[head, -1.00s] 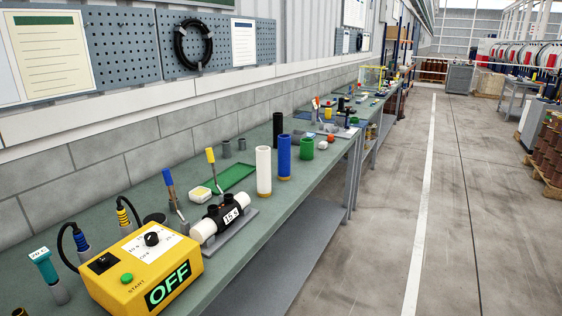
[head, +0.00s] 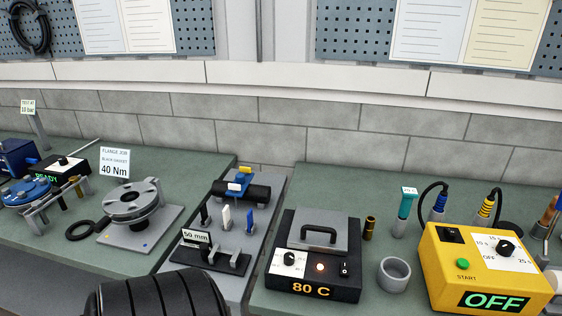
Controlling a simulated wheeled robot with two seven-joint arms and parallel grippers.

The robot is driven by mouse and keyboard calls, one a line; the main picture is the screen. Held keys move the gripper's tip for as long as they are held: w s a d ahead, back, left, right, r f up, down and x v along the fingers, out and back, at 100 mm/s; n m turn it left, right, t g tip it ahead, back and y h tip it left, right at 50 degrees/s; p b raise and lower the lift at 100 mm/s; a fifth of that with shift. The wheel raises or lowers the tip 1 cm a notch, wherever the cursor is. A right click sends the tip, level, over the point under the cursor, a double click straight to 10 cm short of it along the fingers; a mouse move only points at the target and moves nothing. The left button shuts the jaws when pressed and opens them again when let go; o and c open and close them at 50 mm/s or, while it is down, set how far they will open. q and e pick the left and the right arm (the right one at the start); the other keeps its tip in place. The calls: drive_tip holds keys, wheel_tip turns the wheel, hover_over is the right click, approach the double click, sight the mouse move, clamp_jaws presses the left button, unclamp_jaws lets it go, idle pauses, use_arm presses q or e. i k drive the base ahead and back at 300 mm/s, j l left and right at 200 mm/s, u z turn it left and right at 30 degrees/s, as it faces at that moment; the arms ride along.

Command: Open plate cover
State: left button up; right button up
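The plate cover (head: 318,237) is a grey metal lid with a black loop handle (head: 319,234). It lies flat and shut on top of a black heater box (head: 315,273) on the bench. The box front shows "80 C" in orange, a white dial (head: 289,261), a small lit lamp (head: 320,267) and a black rocker switch (head: 344,270). What is under the cover is hidden. Neither of my grippers shows in the head view.
A grey ring-shaped cup (head: 393,275) and a brass cylinder (head: 369,228) stand right of the heater. Further right is a yellow box (head: 478,272) reading "OFF". A grey fixture plate (head: 256,225) with a pipe and clamps lies to the left, and a flange stand (head: 131,206) beyond it.

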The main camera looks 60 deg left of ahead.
sight(314, 229)
drive_tip(key=u, duration=1.5)
